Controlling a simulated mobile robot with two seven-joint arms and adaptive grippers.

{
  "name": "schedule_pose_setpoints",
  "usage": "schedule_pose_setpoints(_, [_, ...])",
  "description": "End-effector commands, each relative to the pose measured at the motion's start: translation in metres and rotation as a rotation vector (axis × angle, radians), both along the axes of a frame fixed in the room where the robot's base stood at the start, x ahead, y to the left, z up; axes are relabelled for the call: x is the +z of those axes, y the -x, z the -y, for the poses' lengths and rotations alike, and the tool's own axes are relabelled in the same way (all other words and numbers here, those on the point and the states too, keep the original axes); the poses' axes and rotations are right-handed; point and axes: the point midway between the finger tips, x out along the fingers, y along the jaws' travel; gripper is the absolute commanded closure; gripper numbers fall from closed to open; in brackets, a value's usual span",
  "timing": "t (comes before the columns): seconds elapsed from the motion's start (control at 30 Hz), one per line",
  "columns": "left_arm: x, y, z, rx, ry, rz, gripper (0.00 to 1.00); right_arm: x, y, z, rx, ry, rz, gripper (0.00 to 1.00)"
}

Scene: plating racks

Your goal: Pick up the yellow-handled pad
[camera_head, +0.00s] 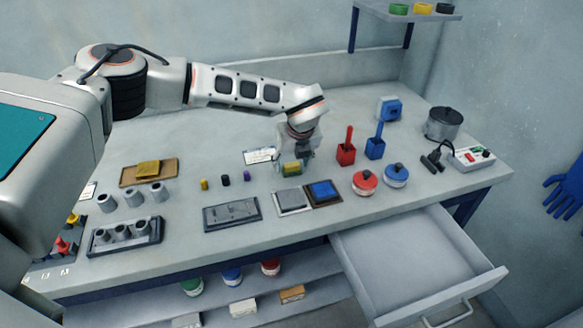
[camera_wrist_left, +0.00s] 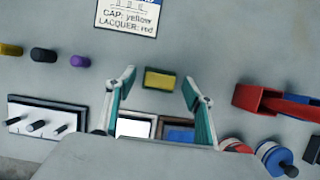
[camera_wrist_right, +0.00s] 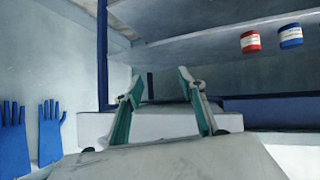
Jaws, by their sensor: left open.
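The yellow-handled pad (camera_head: 291,169) sits on the bench, partly hidden by my left gripper in the head view. In the left wrist view the yellow pad (camera_wrist_left: 160,79) lies between the fingertips, a little beyond them. My left gripper (camera_head: 295,158) points down over the pad and is open; its teal-lined fingers show apart in the left wrist view (camera_wrist_left: 160,88). I cannot tell the exact height of the fingertips above the bench. My right gripper (camera_wrist_right: 160,90) shows only in its own wrist view, with fingers apart and nothing between them.
A printed card (camera_head: 259,156) lies behind the pad. Red (camera_head: 346,153) and blue (camera_head: 375,147) brush holders stand to the right. Small yellow, black and purple caps (camera_head: 225,179) stand left. An open drawer (camera_head: 410,260) juts out front right.

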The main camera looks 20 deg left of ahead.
Motion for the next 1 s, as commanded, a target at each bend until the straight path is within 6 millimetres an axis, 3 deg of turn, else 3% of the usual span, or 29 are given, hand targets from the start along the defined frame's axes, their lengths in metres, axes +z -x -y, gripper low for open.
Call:
schedule_pose_setpoints(0.2, [-0.001,0.0,0.0,-0.001,0.0,0.0,0.47,0.002,-0.001,0.0,0.0,0.0,0.003,0.6])
schedule_pose_setpoints(0.37, [-0.001,0.0,0.0,0.0,0.001,0.001,0.85,0.0,0.0,0.0,-0.001,0.0,0.001,0.6])
schedule_pose_setpoints(0.77, [0.002,-0.001,0.0,0.0,0.001,0.001,0.85,-0.005,0.003,0.001,-0.001,0.001,-0.009,0.6])
schedule_pose_setpoints(1.0, [0.024,-0.001,0.0,0.0,0.002,0.003,0.85,-0.008,0.003,0.001,-0.001,0.001,-0.009,0.6])
